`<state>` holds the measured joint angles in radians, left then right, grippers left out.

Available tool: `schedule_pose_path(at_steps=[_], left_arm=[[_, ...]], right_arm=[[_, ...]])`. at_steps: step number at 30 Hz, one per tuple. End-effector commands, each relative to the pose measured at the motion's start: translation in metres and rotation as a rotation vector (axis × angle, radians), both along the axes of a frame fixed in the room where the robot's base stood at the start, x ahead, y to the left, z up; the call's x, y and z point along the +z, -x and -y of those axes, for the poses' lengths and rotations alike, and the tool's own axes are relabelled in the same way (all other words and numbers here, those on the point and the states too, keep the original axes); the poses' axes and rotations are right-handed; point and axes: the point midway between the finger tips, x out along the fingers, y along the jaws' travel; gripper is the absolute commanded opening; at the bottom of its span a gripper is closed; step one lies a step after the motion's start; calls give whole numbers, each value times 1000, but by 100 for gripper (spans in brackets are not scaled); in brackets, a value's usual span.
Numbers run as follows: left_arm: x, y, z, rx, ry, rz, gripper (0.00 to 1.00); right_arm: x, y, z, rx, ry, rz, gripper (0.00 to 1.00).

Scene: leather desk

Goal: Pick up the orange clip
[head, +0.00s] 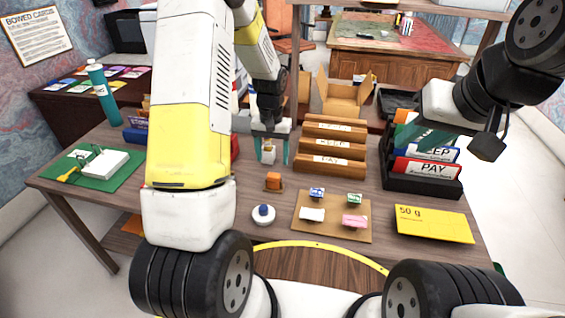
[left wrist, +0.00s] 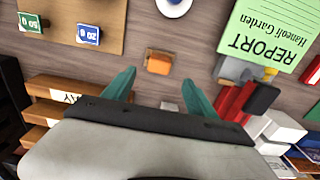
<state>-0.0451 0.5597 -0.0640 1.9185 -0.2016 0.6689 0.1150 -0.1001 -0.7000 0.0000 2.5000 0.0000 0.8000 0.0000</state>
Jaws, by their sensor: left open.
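The orange clip (head: 273,181) is a small block on the brown desk, in front of the left gripper in the head view. In the left wrist view the clip (left wrist: 159,63) lies just beyond the fingertips, roughly midway between them. My left gripper (head: 271,160) points down with its teal fingers apart; nothing is gripped, and the fingers also show in the left wrist view (left wrist: 158,82). A small pale item (head: 268,154) shows between the fingers in the head view. My right gripper (head: 435,138) is at the right by the folder rack; its opening is unclear.
A tan board (head: 333,234) with several small blocks lies right of the clip. A white round dish (head: 263,215) is in front. Brown slotted holders (head: 333,150) stand behind right. A black folder rack (head: 421,187) and a yellow card (head: 433,224) are at the right.

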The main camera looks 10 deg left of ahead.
Motion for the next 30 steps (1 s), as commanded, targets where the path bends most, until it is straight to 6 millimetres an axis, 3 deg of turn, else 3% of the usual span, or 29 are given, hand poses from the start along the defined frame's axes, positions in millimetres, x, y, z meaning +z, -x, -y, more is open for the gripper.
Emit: schedule_pose_path(at_steps=[16, 26, 30], left_arm=[[-71, -3, 3, 1, -2, -7, 66], [-80, -4, 3, 0, -1, -4, 66], [-80, -4, 3, 0, -1, -4, 43]], right_arm=[[0, 0, 0, 0, 0, 0, 29], [0, 0, 0, 0, 0, 0, 29], [0, 0, 0, 0, 0, 0, 29]])
